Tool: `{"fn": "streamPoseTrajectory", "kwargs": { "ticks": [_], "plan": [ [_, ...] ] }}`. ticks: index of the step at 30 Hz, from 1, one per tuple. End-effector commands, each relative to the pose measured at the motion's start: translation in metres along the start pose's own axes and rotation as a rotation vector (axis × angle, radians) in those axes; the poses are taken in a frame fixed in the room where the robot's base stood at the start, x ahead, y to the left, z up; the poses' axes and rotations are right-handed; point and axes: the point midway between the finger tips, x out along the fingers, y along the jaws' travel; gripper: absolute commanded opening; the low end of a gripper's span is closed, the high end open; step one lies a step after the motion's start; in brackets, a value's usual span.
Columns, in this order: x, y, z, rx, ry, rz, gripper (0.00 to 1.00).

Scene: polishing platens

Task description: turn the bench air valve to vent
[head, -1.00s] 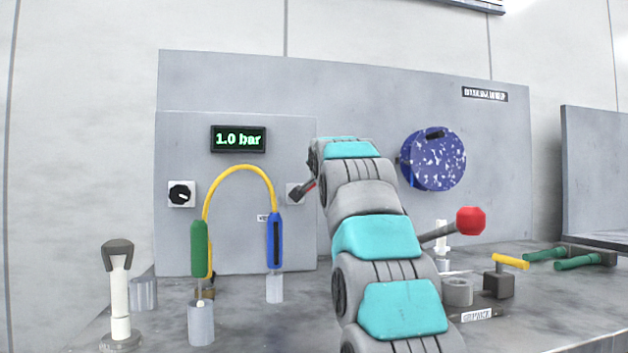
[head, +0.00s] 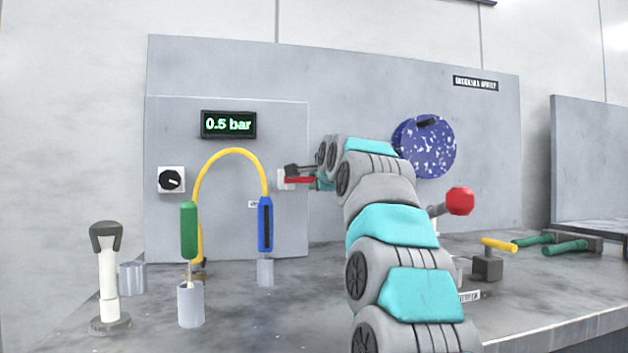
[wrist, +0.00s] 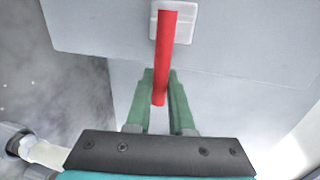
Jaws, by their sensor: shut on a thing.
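The red valve lever (head: 299,180) sticks out from a small white plate (head: 283,179) on the grey panel, right of the yellow hose. In the wrist view the lever (wrist: 162,45) runs down from its white plate (wrist: 184,22) to between my green fingers. My gripper (wrist: 160,80) is shut on the lever near its free end. In the head view my gripper (head: 305,174) is at the lever, partly hidden by my wrist. A display (head: 228,124) above reads 0.5 bar. The small label by the lever is unreadable.
A black knob (head: 171,180) is on the panel's left. A white-stemmed tool (head: 107,270) stands front left. A red ball knob (head: 460,201) and yellow-handled block (head: 487,262) are right of my arm.

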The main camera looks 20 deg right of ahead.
Motion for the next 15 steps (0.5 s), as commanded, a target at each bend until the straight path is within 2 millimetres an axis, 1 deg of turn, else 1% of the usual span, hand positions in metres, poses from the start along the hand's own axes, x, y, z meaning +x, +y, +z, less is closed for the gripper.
{"fn": "streamPoseTrajectory", "kwargs": {
  "ticks": [13,14,15],
  "plan": [
    [0.0005,0.0016,-0.0011,0.009,0.0,0.002,0.0],
    [0.0006,0.0016,-0.0011,0.009,0.0,0.002,0.24],
    [0.0006,0.0016,-0.0011,0.009,0.0,0.002,0.28]
  ]
}}
